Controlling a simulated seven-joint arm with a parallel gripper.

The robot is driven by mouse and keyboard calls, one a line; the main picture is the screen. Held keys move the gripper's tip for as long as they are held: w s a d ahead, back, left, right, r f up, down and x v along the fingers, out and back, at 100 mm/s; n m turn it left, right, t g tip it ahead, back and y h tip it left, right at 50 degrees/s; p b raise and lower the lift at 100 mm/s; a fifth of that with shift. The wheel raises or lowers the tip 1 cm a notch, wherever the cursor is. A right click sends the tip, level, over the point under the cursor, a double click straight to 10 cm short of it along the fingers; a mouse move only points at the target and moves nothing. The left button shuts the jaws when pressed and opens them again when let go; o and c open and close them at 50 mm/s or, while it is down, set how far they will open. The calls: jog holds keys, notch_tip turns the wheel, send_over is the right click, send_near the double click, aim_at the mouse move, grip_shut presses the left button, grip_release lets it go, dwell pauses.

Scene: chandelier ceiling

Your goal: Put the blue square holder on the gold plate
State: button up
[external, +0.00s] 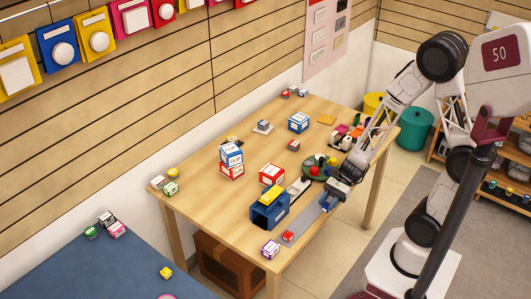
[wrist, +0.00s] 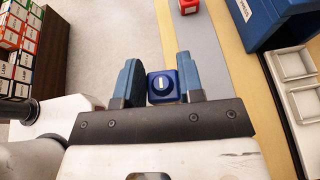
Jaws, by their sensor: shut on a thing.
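A small blue square holder (wrist: 162,86) with a white mark on its top sits between the two blue fingers of my gripper (wrist: 162,84). My gripper is shut on it. In the external view my gripper (external: 327,203) is over the grey strip at the table's front right edge; the holder is hard to tell from the blue fingers there. A flat gold square (external: 326,120), which looks like the gold plate, lies bare on the table further back, well apart from my gripper.
A blue open box (external: 265,218) with a yellow thing on top stands left of my gripper; it also shows in the wrist view (wrist: 262,28). White trays (external: 299,187), a round green tray (external: 316,174) with items and a red-white box (external: 272,174) stand nearby. A blue-white box (external: 298,122) is left of the gold square.

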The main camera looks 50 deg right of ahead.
jog(key=w+d+r+m+t+h, duration=0.1)
jog(key=w+d+m+t, duration=0.1)
jog(key=w+d, duration=1.15)
jog(key=w+d+r+m+t, duration=0.2)
jog(key=w+d+t, duration=0.1)
jog(key=w+d, duration=1.05)
jog(key=w+d+m+t+h, duration=0.1)
jog(key=w+d, duration=0.2)
jog(key=d, duration=0.9)
jog(key=w+d+r+m+t+h, duration=0.1)
jog(key=w+d, duration=0.2)
jog(key=d, duration=0.9)
jog(key=w+d+r+m+t+h, duration=0.1)
jog(key=w+d+m, duration=0.1)
jog(key=d, duration=1)
jog(key=shift+w, duration=0.8)
jog(key=shift+f, duration=0.1)
send_over(327, 119)
jog(key=shift+w+d+f, duration=0.1)
jog(key=shift+f, duration=2.95)
jog(key=shift+f, duration=1.85)
